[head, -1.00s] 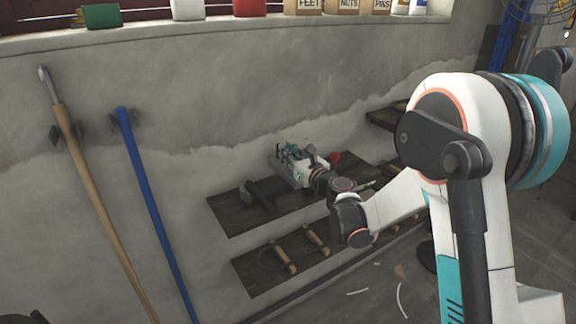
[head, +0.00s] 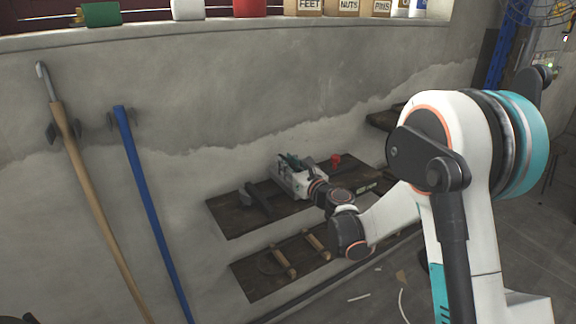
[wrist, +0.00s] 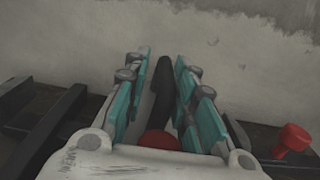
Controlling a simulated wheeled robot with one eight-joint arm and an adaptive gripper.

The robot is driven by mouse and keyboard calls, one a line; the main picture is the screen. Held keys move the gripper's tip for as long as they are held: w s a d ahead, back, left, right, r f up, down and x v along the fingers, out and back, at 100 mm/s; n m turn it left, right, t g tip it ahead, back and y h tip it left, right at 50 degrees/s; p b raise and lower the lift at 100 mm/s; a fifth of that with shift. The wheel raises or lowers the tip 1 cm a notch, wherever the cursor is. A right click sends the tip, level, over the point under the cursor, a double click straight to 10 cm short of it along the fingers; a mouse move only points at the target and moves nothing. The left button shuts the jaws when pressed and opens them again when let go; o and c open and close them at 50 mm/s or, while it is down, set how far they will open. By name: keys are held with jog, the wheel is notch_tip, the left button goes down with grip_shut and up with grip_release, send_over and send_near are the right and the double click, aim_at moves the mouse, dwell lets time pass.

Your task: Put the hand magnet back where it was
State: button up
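My gripper (head: 288,163) is over the upper dark shelf (head: 233,217) at the wall. In the wrist view its two teal-padded fingers (wrist: 168,75) stand apart, with wall showing between them. A dark curved handle-like piece (wrist: 187,88) lies between them, close to the right finger. A red round part (wrist: 158,141) shows low between the fingers, near the palm. I cannot tell whether these belong to one object, or surely which thing is the hand magnet. A separate red piece (wrist: 293,138) stands on the shelf to the right; it also shows in the head view (head: 336,159).
A dark hammer-like tool (head: 257,200) lies left of my gripper on the upper shelf. A lower shelf (head: 250,283) holds wooden-handled tools (head: 282,262). A wooden-handled hook pole (head: 85,185) and a blue pole (head: 150,200) lean on the wall at left.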

jog(key=shift+d+r, duration=0.1)
dwell(0.3)
jog(key=s+d+r+n+g+h+p, duration=0.1)
jog(key=s+d+r+n, duration=0.15)
jog(key=s+n, duration=0.35)
jog(key=s+d+r+n+g+h+p, duration=0.15)
jog(key=s+d+n, duration=0.25)
jog(key=s, duration=0.5)
jog(key=s+d+r+n+g, duration=0.2)
jog(key=s+d+r+n, duration=0.1)
jog(key=s+n, duration=0.3)
jog(key=s+d+f+n+g+h, duration=0.1)
jog(key=s+d+n+h, duration=0.2)
jog(key=s+d+n, duration=0.3)
jog(key=s+d+f+n+g+h, duration=0.2)
jog(key=s+d+n+h, duration=0.2)
jog(key=s, duration=1.3)
jog(key=d+n, duration=0.3)
jog(key=shift+d, duration=0.35)
jog(key=shift+g+h, duration=0.25)
